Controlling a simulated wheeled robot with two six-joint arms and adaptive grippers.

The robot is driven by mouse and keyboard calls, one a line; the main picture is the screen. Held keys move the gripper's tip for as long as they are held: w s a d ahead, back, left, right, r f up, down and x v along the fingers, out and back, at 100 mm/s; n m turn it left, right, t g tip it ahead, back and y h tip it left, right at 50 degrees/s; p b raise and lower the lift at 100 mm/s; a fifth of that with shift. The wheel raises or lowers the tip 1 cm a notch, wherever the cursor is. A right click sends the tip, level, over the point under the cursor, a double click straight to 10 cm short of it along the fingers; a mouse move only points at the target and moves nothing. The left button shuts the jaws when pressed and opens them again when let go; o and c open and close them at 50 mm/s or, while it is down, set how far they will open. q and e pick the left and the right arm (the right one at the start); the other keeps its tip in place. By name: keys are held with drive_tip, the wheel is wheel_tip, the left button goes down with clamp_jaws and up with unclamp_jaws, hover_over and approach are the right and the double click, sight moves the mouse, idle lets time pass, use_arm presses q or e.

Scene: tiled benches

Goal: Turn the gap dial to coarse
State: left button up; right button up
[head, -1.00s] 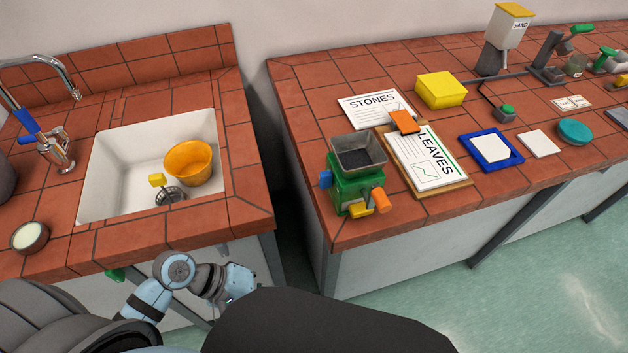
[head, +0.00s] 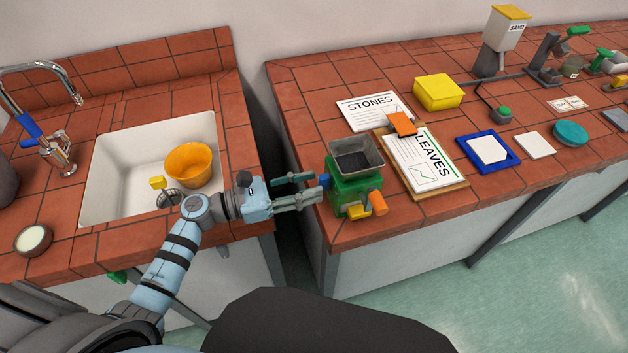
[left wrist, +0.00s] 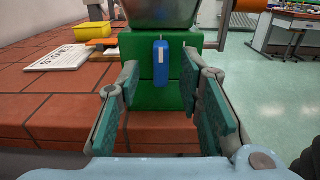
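A green grinder (head: 350,190) with a grey hopper (head: 357,154) stands at the left front corner of the right bench. A blue knob (head: 324,181) sticks out of its left side; I take it for the gap dial, though no markings are readable. My left gripper (head: 314,188) reaches in from the left with its fingers around the knob's height. In the left wrist view the blue knob (left wrist: 161,64) shows upright between the two open teal finger pads, ahead of them, against the green body (left wrist: 180,95). I cannot tell whether they touch it. My right gripper is not in view.
An orange crank handle (head: 378,203) and a yellow part (head: 358,213) are on the grinder's front. A LEAVES clipboard (head: 425,165) lies right of it, a STONES sheet (head: 370,110) behind. A sink (head: 110,180) with an orange bowl (head: 189,163) is left, across a gap.

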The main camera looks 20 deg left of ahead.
use_arm(q)
drive_tip(key=shift+x, duration=0.9)
drive_tip(key=shift+s, duration=0.1)
clamp_jaws()
